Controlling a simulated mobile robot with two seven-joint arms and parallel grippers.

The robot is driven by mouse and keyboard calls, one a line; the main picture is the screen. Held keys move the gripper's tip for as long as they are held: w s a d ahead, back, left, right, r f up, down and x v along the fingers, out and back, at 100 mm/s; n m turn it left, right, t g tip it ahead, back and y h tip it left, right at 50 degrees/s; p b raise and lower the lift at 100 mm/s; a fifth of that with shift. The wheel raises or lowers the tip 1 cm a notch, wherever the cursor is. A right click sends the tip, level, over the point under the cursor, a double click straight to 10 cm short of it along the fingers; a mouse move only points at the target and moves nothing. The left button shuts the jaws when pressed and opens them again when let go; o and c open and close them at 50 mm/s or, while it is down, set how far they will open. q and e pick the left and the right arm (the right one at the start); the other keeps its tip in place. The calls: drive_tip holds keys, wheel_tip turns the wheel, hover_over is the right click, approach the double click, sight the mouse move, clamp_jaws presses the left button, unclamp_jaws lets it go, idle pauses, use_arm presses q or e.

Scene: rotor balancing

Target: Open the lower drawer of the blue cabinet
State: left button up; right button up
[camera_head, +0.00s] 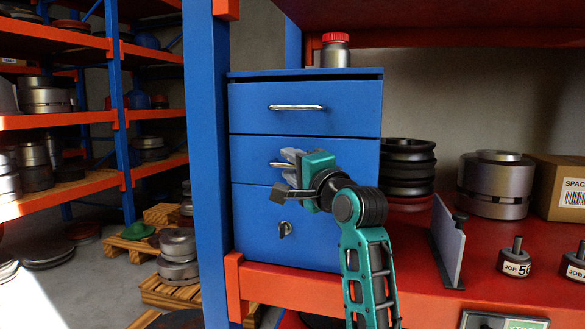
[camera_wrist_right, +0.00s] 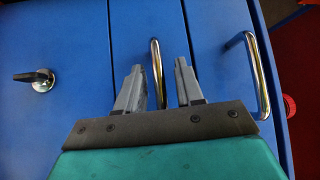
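The blue cabinet (camera_head: 241,245) stands on the red shelf with its front facing me. Its upper drawer (camera_head: 350,97) and lower drawer (camera_head: 250,150) look closed, each with a metal bar handle. A bottom panel (camera_head: 255,205) has a lock with a key (camera_head: 285,229) and no bar handle. My right gripper (camera_head: 290,163) is at the lower drawer's front and partly hides its handle (camera_head: 277,165). In the right wrist view, the gripper (camera_wrist_right: 158,80) is open. The lower handle (camera_wrist_right: 156,62) shows between its two fingers, with gaps on both sides. My left gripper is not in view.
A red-capped jar (camera_head: 335,50) stands on the cabinet. Black stacked rings (camera_head: 407,165), a metal rotor (camera_head: 495,185), a cardboard box (camera_head: 555,180) and an upright grey plate (camera_head: 447,240) are to the right. A blue post (camera_head: 206,150) rises left of the cabinet.

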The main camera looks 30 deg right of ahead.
clamp_jaws()
idle(0.4)
